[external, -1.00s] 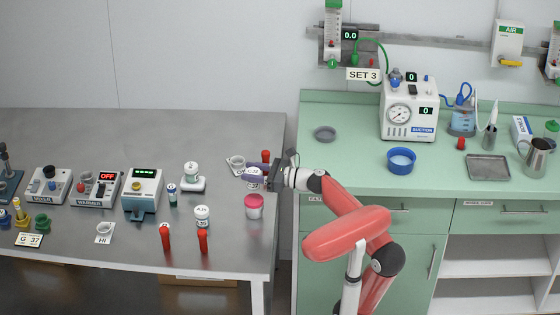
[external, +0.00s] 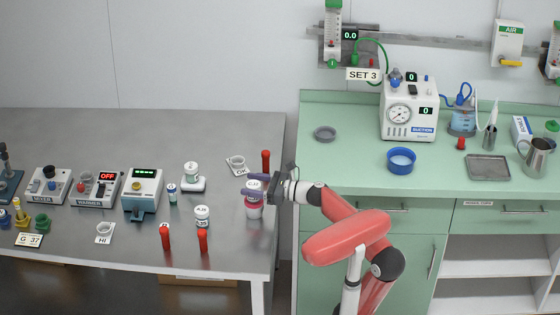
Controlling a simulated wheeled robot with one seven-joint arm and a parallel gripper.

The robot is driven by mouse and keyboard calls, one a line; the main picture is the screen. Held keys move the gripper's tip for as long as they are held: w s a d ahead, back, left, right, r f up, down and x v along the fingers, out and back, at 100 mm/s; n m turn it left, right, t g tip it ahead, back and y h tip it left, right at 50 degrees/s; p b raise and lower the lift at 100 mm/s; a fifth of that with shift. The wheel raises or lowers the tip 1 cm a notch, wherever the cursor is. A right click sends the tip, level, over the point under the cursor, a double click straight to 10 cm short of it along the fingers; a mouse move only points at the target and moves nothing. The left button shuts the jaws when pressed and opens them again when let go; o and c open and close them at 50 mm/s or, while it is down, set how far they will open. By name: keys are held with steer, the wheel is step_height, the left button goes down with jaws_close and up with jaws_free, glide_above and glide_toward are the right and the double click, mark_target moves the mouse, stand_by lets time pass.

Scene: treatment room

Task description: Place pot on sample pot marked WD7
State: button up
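A small white-lidded pot (external: 254,185) is between the purple fingers of my gripper (external: 255,184), one finger on its far side and one on its near side. I cannot tell whether the fingers press on it or stand slightly apart. The pot is upright, directly over a pot with a pink lid (external: 254,211); it looks to be on that lid or just above it. Its lower part is partly hidden by the near finger. Another white-lidded pot (external: 202,215) stands to the left. The lettering on the pots is too small to read, so I cannot pick out WD7.
A red-capped tube (external: 266,160) and a white dish on an OK card (external: 238,165) stand just behind my gripper. Two red tubes (external: 203,241) stand at the front. The steel table's (external: 233,240) right edge is close by; the green counter (external: 345,165) adjoins it.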

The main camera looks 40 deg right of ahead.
steer(key=shift+r, duration=0.2)
steer(key=v, duration=1.2)
steer(key=shift+p, duration=0.3)
steer(key=shift+f, duration=0.1)
